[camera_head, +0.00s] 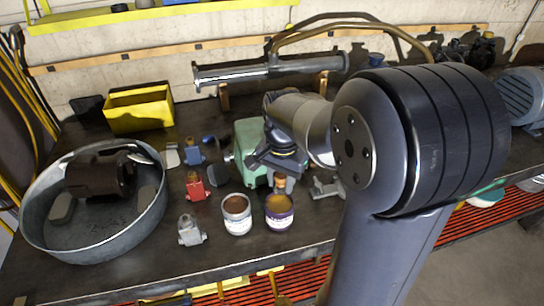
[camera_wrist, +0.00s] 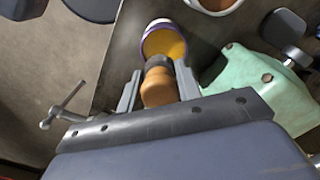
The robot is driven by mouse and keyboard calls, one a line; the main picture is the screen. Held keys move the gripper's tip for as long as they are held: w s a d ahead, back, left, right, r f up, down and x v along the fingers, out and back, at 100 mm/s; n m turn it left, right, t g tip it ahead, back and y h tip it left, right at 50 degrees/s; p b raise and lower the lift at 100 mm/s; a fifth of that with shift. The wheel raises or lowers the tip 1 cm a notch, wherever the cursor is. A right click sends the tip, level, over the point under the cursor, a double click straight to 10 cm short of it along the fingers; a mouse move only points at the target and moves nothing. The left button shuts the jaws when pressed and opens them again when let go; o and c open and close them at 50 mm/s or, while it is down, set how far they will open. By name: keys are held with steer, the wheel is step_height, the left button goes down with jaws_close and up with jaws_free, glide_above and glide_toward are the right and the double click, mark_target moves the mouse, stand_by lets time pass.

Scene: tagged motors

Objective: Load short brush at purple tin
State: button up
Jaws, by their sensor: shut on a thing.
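The purple tin (camera_head: 280,222) stands upright near the bench's front edge, with a purple and white side and an open top of amber-brown paint. It also shows in the wrist view (camera_wrist: 147,34). My gripper (camera_head: 277,172) is shut on a short brush (camera_wrist: 158,88) with an orange-brown wooden handle and a dark collar. In the wrist view the fingers (camera_wrist: 157,92) stand on either side of the handle. The brush is at the tin's far side in the head view. Its bristle end is hidden, so I cannot tell whether it touches the paint.
A second tin (camera_head: 237,215) of darker brown paint stands left of the purple one. A green vise (camera_head: 245,140) is close behind my gripper. Small red (camera_head: 195,186) and grey (camera_head: 190,231) clamp-like parts lie left. A metal tub (camera_head: 95,240) fills the far left.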

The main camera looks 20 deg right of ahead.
mark_target(279, 205)
steer(key=shift+w+f, duration=0.1)
steer(key=shift+w, duration=0.35)
step_height(279, 205, down, 6)
steer(key=b, duration=0.5)
steer(key=shift+s, duration=0.1)
steer(key=shift+f+b, duration=0.35)
steer(key=shift+f, duration=0.15)
stand_by(1.6)
steer(key=shift+r, duration=0.15)
step_height(279, 205, up, 7)
steer(key=p, duration=0.6)
stand_by(0.7)
